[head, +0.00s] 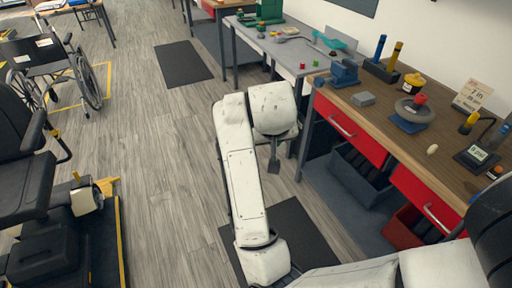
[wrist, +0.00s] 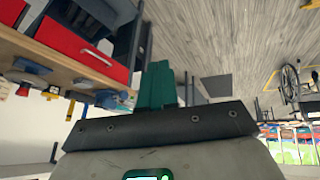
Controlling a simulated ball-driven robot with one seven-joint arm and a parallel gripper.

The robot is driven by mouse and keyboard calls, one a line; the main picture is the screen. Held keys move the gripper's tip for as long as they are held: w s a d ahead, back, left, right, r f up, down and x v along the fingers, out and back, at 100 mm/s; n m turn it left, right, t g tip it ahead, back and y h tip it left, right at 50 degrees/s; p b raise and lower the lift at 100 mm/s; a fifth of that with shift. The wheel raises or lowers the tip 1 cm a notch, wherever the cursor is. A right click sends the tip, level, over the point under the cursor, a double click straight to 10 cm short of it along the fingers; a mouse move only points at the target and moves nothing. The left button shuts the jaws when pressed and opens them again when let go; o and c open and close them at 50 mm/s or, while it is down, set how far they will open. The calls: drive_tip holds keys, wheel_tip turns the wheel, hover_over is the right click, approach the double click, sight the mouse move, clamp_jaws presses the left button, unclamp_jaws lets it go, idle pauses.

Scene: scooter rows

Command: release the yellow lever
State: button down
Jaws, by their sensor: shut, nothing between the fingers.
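A yellow lever-like piece (head: 106,186) sticks out low on the near scooter (head: 30,200) at the left edge of the head view, beside a cream-coloured block. I cannot tell its exact setting. My gripper (head: 273,165) hangs over the floor between the scooter and the workbench, well to the right of the yellow piece and touching nothing. In the wrist view its teal fingers (wrist: 160,85) are together and empty. The wrist view looks upside down and does not show the yellow piece.
A wooden workbench (head: 362,117) with red drawers and tools stands close on the right. A grey table (head: 285,52) stands behind it. A wheelchair (head: 50,65) is at the back left. Bare floor (head: 165,165) lies between my arm and the scooter.

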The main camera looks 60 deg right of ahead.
drive_tip(key=s+a+f+n+y, duration=0.2)
drive_tip(key=s+a+f+n, duration=0.2)
drive_tip(key=s+a+f, duration=0.3)
drive_tip(key=s+a+f+n+g+y, duration=0.1)
drive_tip(key=s+a+f+n+y, duration=0.2)
drive_tip(key=a+f, duration=0.8)
drive_tip(key=s+f+n, duration=0.2)
drive_tip(key=s, duration=0.2)
drive_tip(key=shift+a+f+y, duration=0.15)
drive_tip(key=shift+f+y, duration=0.15)
drive_tip(key=shift+f, duration=0.1)
drive_tip(key=shift+s, duration=0.1)
